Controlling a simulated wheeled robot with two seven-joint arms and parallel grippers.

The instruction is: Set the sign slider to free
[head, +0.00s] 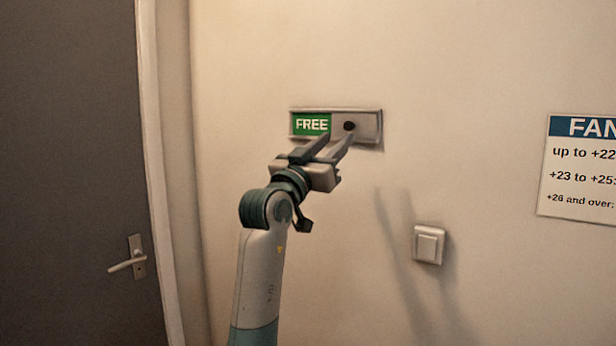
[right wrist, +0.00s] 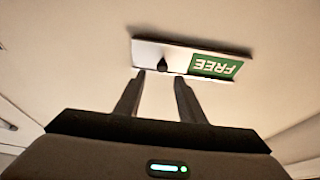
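The sign (head: 367,126) is a grey plate on the wall, with a green field reading FREE (head: 311,124) on its left side. A dark round knob (head: 349,126) sits on the grey panel to the right of the field. My right gripper (head: 338,140) is in front of the sign, fingers pointing at it. In the right wrist view the sign (right wrist: 180,56) appears upside down, and the knob (right wrist: 162,65) shows beyond the open fingertips (right wrist: 160,75), nearer the left one. The fingers are apart with nothing between them. My left gripper is not in view.
A dark door (head: 70,130) with a lever handle (head: 130,262) is at the left. A light switch (head: 429,244) is on the wall below right of the sign. A poster (head: 580,168) hangs at the right. The wall around the sign is bare.

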